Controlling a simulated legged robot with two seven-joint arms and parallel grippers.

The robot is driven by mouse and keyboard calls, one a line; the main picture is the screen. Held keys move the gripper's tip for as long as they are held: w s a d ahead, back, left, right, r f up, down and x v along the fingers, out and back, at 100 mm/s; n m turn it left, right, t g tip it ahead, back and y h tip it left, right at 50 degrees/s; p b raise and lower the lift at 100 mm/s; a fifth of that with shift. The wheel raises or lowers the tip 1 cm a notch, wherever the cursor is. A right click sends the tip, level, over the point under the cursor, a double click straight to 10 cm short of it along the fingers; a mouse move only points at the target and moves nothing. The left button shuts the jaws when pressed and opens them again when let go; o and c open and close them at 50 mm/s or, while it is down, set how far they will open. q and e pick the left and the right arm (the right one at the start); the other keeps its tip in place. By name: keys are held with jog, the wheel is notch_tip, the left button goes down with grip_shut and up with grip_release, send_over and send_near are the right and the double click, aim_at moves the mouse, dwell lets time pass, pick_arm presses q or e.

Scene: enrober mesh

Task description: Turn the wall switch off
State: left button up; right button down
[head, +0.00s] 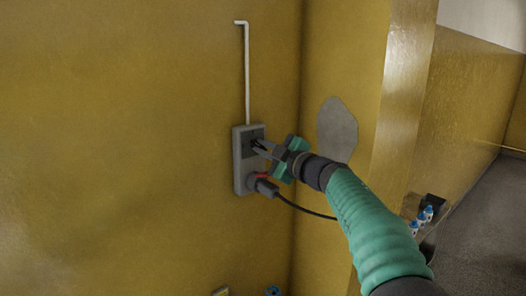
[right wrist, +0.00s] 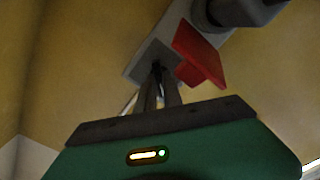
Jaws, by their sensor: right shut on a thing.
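The wall switch is a grey box (head: 243,164) on the yellow wall, with a darker square plate at its upper part. My right gripper (head: 257,146) reaches it from the right, its fingertips at that plate. In the right wrist view the fingers (right wrist: 158,68) are close together against the grey plate (right wrist: 150,55), shut on the switch's small control, which they hide. A red part (right wrist: 200,57) stands out right beside the fingers; it also shows below the gripper in the head view (head: 262,175). The switch's exact position cannot be seen. My left gripper is not in view.
A dark plug (head: 266,188) sits in the box's lower part, and its black cable (head: 300,208) runs right, below my arm. A white conduit (head: 246,75) rises from the box. A wall corner is just to the right. Small blue-capped bottles (head: 425,214) stand at lower right.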

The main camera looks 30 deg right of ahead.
jog(key=n+b, duration=0.1)
jog(key=n, duration=0.3)
jog(key=shift+a+f+b, duration=0.1)
jog(key=shift+b, duration=0.2)
jog(key=shift+f+n+b, duration=0.15)
jog(key=shift+n+b, duration=0.4)
jog(key=shift+n, duration=1.05)
jog(key=shift+w+f+n, duration=0.1)
jog(key=shift+f+n, duration=0.15)
jog(key=shift+n, duration=0.15)
jog(key=c, duration=1.9)
grip_release()
jog(key=o, duration=0.4)
jog(key=shift+s+r, duration=0.15)
jog(key=shift+s, duration=0.05)
jog(key=shift+s+a+r, duration=0.1)
jog(key=shift+a+r, duration=0.05)
